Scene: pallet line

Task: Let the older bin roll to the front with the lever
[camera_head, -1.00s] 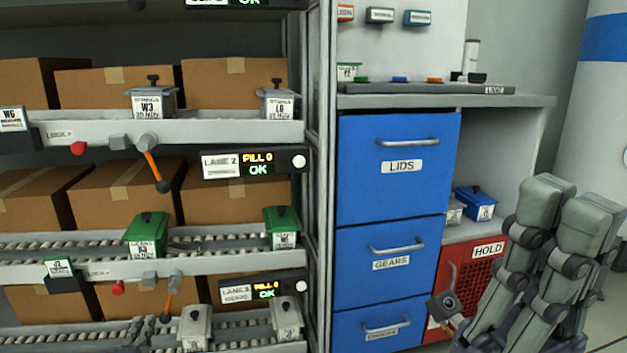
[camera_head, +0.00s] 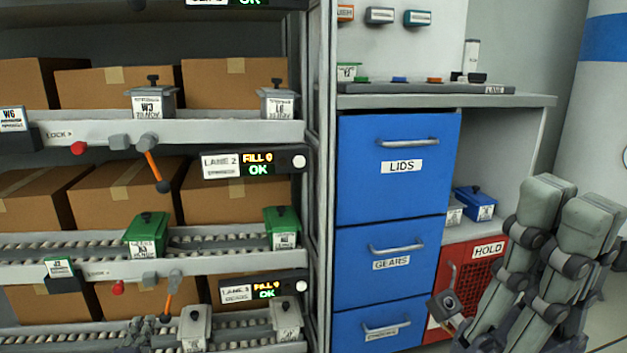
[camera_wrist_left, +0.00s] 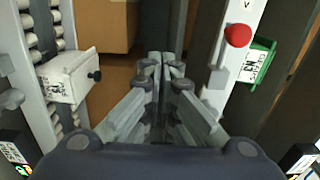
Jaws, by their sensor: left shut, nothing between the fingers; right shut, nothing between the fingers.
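On the middle lane, one green bin (camera_head: 146,240) stands near an upright post and another green bin (camera_head: 282,230) stands to its right. The upper lane holds two grey bins (camera_head: 152,103) (camera_head: 277,103); the lower lane holds two pale bins (camera_head: 195,328) (camera_head: 286,320). An orange lever (camera_head: 152,166) hangs under the upper rail and another orange lever (camera_head: 169,300) under the middle rail. My left gripper (camera_head: 140,328) is low at the lower lane, left of the pale bins; the left wrist view shows it shut and empty (camera_wrist_left: 161,62). My right gripper (camera_head: 568,205) is shut, pointing up, far right.
Red knobs (camera_head: 118,288) sit on the rails; one shows in the left wrist view (camera_wrist_left: 238,35) beside a green-edged card (camera_wrist_left: 258,64). A pale bin (camera_wrist_left: 68,76) stands at left there. Cartons (camera_head: 125,193) fill the back. Blue drawers (camera_head: 395,190) and a red HOLD box (camera_head: 478,275) stand right.

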